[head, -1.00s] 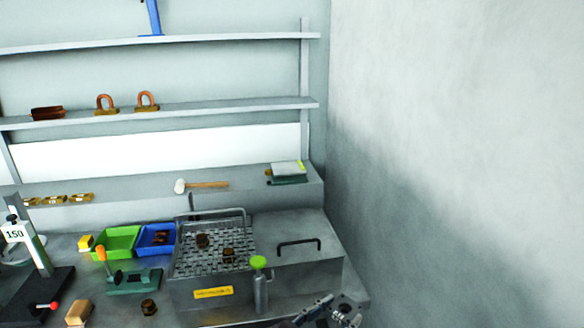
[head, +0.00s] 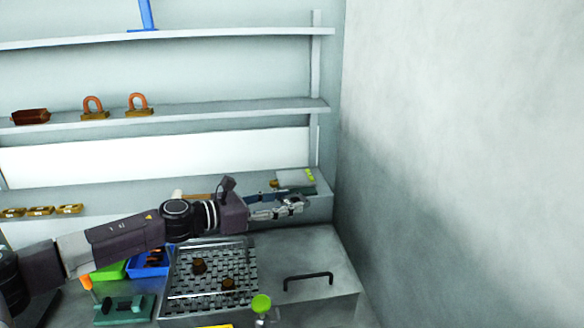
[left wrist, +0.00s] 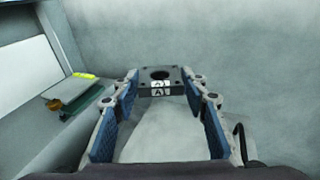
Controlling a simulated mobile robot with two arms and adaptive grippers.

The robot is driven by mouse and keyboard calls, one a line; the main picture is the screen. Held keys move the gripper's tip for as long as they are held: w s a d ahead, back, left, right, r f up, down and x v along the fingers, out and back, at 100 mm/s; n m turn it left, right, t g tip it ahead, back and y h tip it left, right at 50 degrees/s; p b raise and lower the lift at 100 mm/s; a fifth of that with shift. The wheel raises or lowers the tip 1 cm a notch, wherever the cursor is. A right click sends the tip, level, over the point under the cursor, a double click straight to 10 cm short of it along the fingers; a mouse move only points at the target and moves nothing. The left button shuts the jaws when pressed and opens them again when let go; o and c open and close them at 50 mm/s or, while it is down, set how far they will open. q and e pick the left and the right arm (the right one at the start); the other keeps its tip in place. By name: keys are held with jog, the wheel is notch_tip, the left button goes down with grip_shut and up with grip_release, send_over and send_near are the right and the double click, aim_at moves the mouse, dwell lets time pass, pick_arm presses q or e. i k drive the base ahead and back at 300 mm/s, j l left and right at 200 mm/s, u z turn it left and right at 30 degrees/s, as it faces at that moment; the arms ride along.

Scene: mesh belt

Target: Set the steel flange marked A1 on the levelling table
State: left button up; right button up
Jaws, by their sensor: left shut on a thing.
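My left gripper (head: 292,205) reaches in from the left, above the back of the bench and in front of the low ledge. In the left wrist view my left gripper (left wrist: 158,100) is shut on the steel flange (left wrist: 175,76), a dark square plate with a round hole and white labels; one reads A, the other is unclear. The flange is held in the air between the fingertips. A grey-topped block (head: 292,177) with green below and a yellow-green strip sits on the ledge behind; I cannot tell if it is the levelling table. My right gripper is out of view.
A tank with a mesh top (head: 212,275) carries two brown parts, with a handled lid (head: 330,255) at its right. A green-knobbed post (head: 261,304) stands in front. A plain wall closes the right side.

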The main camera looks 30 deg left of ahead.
aim_at(293, 180)
jog(key=i+j, duration=0.7)
jog(key=i, duration=0.2)
